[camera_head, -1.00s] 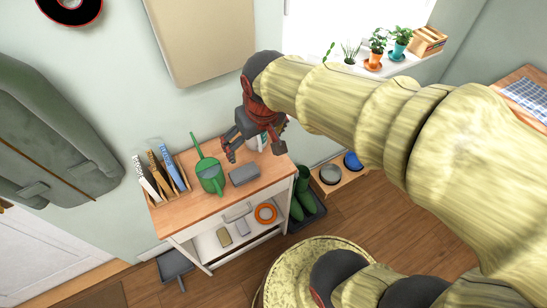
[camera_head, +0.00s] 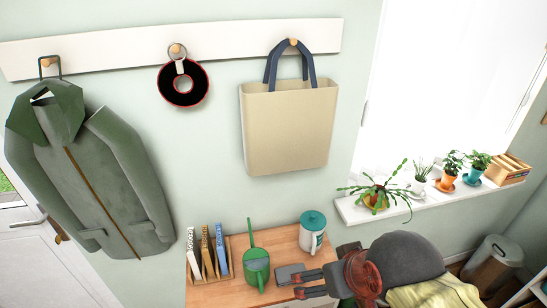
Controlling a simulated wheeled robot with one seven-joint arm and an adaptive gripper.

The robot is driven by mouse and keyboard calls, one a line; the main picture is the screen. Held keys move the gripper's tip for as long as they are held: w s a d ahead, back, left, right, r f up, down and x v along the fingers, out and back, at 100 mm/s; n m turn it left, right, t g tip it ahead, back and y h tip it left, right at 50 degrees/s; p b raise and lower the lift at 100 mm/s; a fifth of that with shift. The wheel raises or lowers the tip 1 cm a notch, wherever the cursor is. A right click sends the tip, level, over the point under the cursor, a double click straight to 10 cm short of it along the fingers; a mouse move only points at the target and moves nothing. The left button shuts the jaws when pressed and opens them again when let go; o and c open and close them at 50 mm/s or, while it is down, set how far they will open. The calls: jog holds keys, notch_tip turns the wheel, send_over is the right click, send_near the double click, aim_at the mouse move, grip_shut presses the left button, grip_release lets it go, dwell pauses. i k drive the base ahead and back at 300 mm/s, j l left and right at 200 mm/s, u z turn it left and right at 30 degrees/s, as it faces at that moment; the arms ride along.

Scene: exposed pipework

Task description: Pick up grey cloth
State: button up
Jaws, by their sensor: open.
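The grey cloth (camera_head: 289,271) appears as a small folded grey block on the wooden top of the cabinet (camera_head: 226,293), right of the green watering can. My gripper (camera_head: 300,284) is in the lower middle of the picture, pointing left, with its dark fingers apart. Its fingertips overlap the right side of the cloth in this view. I cannot tell whether they touch it or are above it. Part of the cloth is hidden behind the fingers.
A green watering can (camera_head: 256,267) and a rack of packets (camera_head: 209,254) stand left of the cloth. A white and teal jug (camera_head: 312,232) stands behind it. A tan bag (camera_head: 289,127) and a green coat (camera_head: 90,180) hang above. Potted plants line the sill (camera_head: 420,200).

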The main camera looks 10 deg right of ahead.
aim_at(282, 275)
jog(key=i+l+u, duration=0.1)
jog(key=l+u, duration=0.65)
jog(key=l, duration=0.2)
jog(key=l+u, duration=0.4)
jog(key=k+l+u, duration=0.15)
jog(key=l+u, duration=0.2)
jog(key=l, duration=0.2)
